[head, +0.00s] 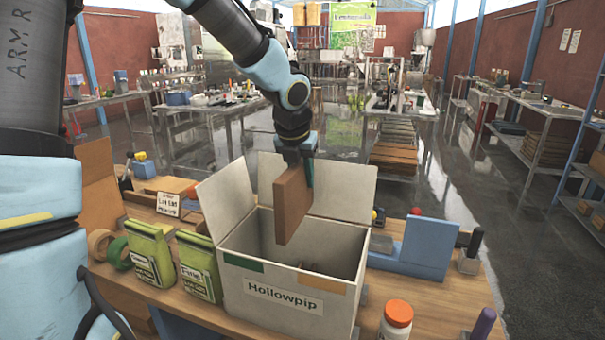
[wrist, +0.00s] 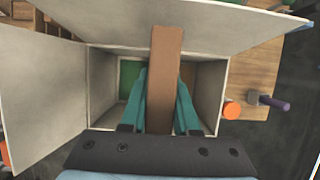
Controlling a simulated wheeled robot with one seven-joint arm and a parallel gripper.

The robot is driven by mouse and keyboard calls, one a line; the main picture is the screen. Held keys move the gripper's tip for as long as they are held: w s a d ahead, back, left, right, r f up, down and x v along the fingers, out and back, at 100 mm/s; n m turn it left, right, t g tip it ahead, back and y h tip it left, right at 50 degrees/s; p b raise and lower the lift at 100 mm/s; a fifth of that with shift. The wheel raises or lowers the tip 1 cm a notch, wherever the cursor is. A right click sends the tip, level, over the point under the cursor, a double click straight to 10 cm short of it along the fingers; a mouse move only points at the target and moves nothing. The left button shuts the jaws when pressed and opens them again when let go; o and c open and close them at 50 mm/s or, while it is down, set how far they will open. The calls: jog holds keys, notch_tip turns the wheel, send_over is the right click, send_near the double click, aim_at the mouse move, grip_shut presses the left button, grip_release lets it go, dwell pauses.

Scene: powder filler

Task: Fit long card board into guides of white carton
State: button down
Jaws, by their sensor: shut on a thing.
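The white carton (head: 290,305) labelled "Hollowpip" stands open on the wooden table with its flaps up. Its inside (wrist: 210,90) shows in the wrist view, with a green patch and a brown patch partly hidden at the bottom or far wall. My gripper (head: 308,165) is shut on a long brown card board (head: 292,203) and holds it upright above the carton's opening. In the wrist view the board (wrist: 165,75) is seen edge-on between the teal fingers (wrist: 165,100). The guides are not clearly visible; small brown bits show inside the carton in the head view.
Two green pouches (head: 150,258) (head: 198,265) stand left of the carton. An orange-capped jar (head: 396,318) is at its front right. A blue block (head: 428,246) stands to the right. Another brown board (head: 98,185) leans at the far left.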

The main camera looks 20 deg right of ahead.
jog(key=shift+s+f, duration=0.1)
jog(key=shift+f, duration=1)
jog(key=shift+f+b, duration=2.7)
jog(key=shift+f, duration=2.8)
jog(key=shift+r+p, duration=0.2)
jog(key=shift+p, duration=0.15)
notch_tip(320, 180, down, 6)
jog(key=b, duration=0.5)
jog(key=shift+p, duration=0.6)
jog(key=shift+f+b, duration=3)
jog(key=shift+f, duration=0.45)
